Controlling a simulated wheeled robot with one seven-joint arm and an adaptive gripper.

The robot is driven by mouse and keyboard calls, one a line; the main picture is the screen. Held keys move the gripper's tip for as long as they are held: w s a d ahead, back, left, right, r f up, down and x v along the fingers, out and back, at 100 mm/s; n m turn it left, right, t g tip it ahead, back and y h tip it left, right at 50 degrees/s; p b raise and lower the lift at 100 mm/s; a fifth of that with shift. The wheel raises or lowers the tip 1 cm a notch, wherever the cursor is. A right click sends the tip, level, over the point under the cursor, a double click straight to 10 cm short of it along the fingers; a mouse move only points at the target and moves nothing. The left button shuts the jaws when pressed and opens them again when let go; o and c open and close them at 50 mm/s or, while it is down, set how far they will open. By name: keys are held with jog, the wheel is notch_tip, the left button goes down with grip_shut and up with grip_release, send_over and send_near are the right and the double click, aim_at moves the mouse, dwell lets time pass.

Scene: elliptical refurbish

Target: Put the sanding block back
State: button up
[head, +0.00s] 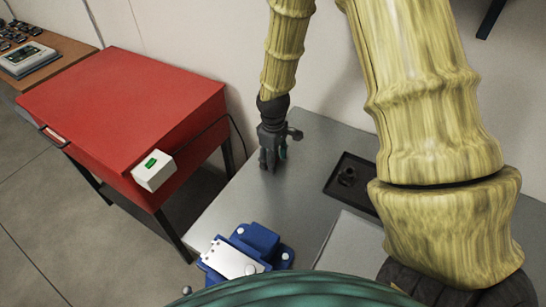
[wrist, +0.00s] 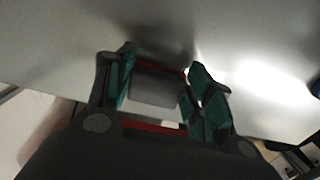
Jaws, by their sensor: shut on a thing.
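My gripper (head: 271,158) is low over the far left part of the grey metal table, pointing down. In the wrist view, its green-padded fingers (wrist: 162,92) are shut on the sanding block (wrist: 154,88), a grey block with reddish edges held between them. The block is hidden by the gripper in the head view. I cannot tell whether the block touches the tabletop.
A dark shallow tray (head: 330,186) with a small dark part (head: 347,176) lies right of my gripper. A blue vise (head: 258,240) stands at the near edge. A red cabinet (head: 120,95) with a white box (head: 153,171) is at left. The tabletop (head: 235,195) between is clear.

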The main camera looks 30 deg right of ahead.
jog(key=shift+f, duration=0.1)
jog(key=o, duration=1)
jog(key=shift+r+b, duration=1.5)
jog(key=shift+r, duration=4.6)
